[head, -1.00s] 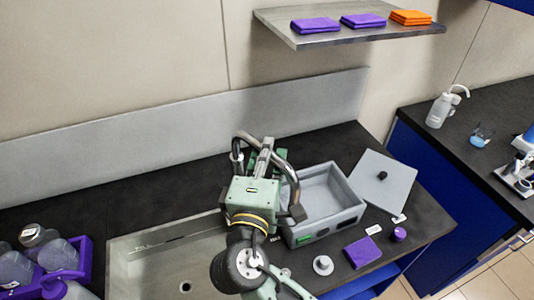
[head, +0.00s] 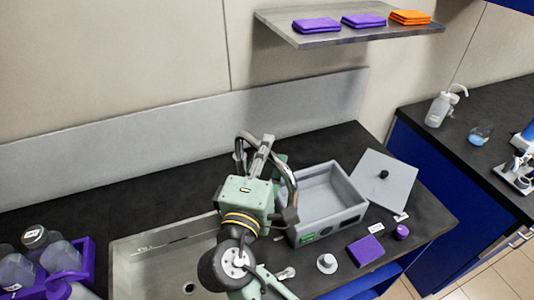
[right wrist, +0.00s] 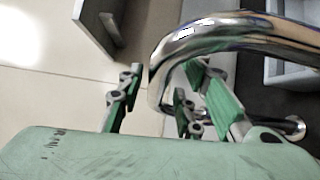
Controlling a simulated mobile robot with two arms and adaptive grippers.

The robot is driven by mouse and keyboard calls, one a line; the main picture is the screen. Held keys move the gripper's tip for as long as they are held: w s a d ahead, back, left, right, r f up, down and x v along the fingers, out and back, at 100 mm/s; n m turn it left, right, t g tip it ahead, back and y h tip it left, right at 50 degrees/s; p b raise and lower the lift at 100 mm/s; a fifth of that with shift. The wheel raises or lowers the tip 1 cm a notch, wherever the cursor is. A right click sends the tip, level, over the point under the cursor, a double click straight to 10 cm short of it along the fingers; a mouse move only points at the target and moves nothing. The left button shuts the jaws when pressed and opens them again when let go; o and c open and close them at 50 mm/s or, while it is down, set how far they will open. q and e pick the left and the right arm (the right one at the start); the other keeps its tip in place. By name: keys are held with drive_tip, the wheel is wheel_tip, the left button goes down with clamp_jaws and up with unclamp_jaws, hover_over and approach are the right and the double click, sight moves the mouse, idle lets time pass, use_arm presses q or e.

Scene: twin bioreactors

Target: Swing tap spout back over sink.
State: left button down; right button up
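The tap's shiny arched spout (head: 290,180) rises behind my right gripper in the head view. Its dark tip hangs at the near left corner of the grey tub, to the right of the sink (head: 150,262). My right gripper (head: 271,158) is at the arch, with its fingers apart. In the right wrist view the spout (right wrist: 205,45) curves large across the fingers (right wrist: 158,105). A gap shows between them; I cannot tell whether either pad touches the spout. The gripper body hides part of the tap in the head view. My left gripper is not in view.
A purple block (head: 365,250), a purple cap (head: 401,232) and a white knobbed piece (head: 327,264) lie in front. A purple rack (head: 85,262) with bottles stands at left.

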drive_tip(key=shift+s, duration=0.15)
drive_tip(key=v, duration=0.7)
drive_tip(key=shift+c, duration=0.2)
